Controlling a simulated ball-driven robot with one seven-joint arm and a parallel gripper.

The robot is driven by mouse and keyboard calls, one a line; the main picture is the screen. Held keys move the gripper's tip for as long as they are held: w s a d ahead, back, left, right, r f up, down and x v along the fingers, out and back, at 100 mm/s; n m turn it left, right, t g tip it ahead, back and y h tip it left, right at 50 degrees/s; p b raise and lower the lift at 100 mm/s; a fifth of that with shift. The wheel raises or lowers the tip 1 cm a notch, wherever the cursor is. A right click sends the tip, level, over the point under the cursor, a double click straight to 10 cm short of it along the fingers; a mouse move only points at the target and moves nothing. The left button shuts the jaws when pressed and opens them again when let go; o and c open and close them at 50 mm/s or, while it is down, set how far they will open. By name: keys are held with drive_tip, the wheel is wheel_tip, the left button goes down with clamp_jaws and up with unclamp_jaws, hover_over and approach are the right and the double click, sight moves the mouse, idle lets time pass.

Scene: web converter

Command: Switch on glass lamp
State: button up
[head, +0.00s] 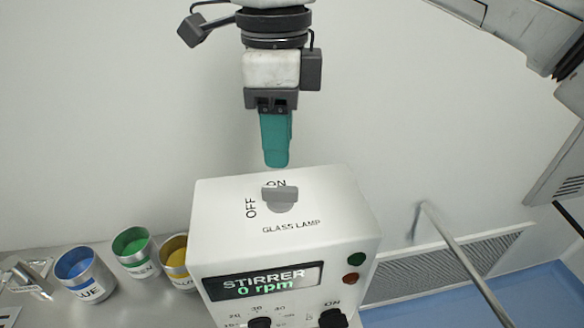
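The glass lamp switch is a grey knob (280,195) on the sloping top of a white box (335,205). "GLASS LAMP" is printed below it, "OFF" to its left and "ON" just behind it, partly covered by the knob. The knob's grip bar lies roughly left to right in the picture. My gripper (275,160) points down with teal fingers just above and behind the knob in the picture, apparently not touching it. The fingers overlap from this side, so their gap is hidden. Nothing shows held in them. The lamp itself is not in view.
The box's front has a display (264,281) reading "STIRRER 0 rpm", a green and a red button (351,278), and black knobs below. Blue, green and yellow paint cups (132,252) stand on the metal table to the left. A metal rod (462,262) slants at right.

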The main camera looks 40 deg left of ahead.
sight(280, 188)
wheel_tip(280, 188, down, 7)
drive_tip(key=shift+f+p, duration=0.2)
drive_tip(key=shift+p, duration=0.4)
clamp_jaws()
